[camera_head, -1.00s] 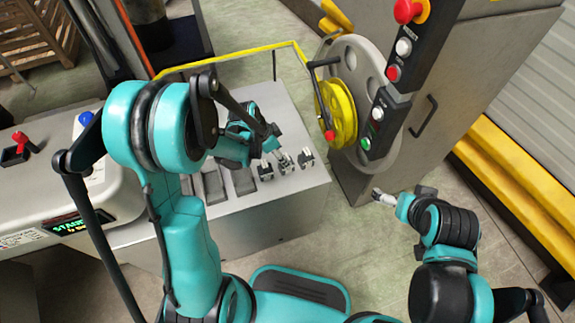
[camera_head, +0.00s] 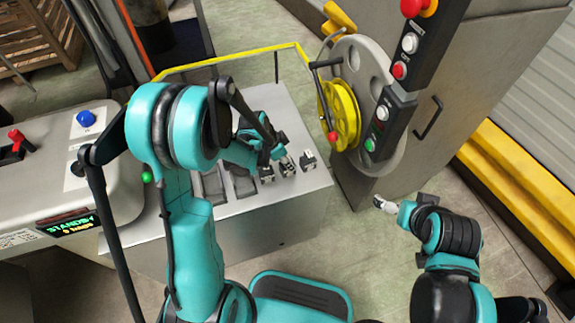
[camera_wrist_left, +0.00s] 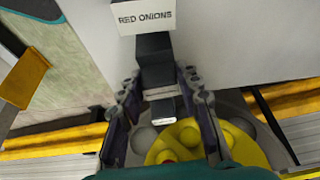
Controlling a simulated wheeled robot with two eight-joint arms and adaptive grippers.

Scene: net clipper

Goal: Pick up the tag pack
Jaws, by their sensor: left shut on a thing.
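The tag pack (camera_wrist_left: 155,62) is a dark block between my left fingers in the left wrist view. A white card reading "RED ONIONS" (camera_wrist_left: 147,17) stands at its far end. My left gripper (camera_wrist_left: 164,112) is shut on the dark block, with a finger on each side. In the head view, my left gripper (camera_head: 278,152) is low over the grey table's slots, partly hidden by my arm. My right gripper (camera_head: 384,204) is away from the table at the right; whether it is open is too small to tell.
The grey table (camera_head: 270,215) has dark slots and small black-and-white holders (camera_head: 308,161) near its right edge. A yellow rail (camera_head: 230,55) runs behind. A yellow reel (camera_head: 342,112) and button panel (camera_head: 386,122) stand right. A machine with a STANDBY display (camera_head: 70,225) is at left.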

